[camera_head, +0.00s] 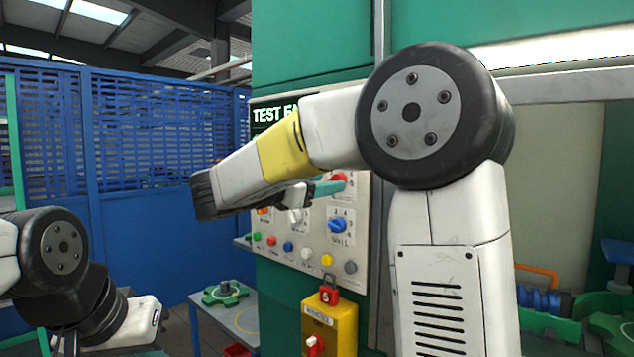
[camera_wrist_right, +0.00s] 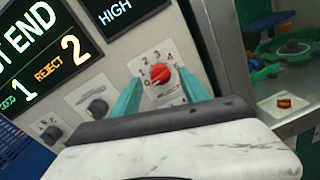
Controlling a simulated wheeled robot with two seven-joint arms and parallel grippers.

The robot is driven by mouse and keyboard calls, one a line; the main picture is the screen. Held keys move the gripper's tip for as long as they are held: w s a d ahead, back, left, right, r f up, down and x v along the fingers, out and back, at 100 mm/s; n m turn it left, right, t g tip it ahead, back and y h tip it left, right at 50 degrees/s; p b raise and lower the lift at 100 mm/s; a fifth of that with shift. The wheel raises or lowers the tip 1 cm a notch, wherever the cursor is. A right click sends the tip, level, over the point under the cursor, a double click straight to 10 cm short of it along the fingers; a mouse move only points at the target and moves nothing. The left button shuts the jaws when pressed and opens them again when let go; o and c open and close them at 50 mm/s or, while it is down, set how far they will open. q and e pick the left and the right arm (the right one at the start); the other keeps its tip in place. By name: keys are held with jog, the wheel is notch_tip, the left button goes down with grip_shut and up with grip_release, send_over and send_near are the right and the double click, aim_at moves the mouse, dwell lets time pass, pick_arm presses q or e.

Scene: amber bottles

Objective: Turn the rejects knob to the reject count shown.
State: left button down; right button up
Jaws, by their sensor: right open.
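The red rejects knob (camera_wrist_right: 160,73) sits on a white dial plate (camera_wrist_right: 152,57) with numbers around it, in the right wrist view. Its pointer direction is too small to read surely. The display (camera_wrist_right: 52,60) reads REJECT 2 in orange, beside a green 1. My right gripper (camera_wrist_right: 161,76) is open, its teal fingers one on each side of the knob; contact cannot be told. In the head view the right gripper (camera_head: 318,189) reaches the panel (camera_head: 299,262), and the red knob (camera_head: 339,178) is partly hidden by it. My left gripper is out of view; only its arm shows.
Dark knobs (camera_wrist_right: 97,107) lie left of the red one. A blue knob (camera_head: 337,226) and several coloured buttons are lower on the panel. A yellow box (camera_head: 342,325) with a red padlock (camera_head: 328,293) hangs below. A side table (camera_head: 242,322) holds a green part.

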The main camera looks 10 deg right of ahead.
jog(key=shift+x, duration=1.1)
jog(key=shift+c, duration=0.4)
grip_shut()
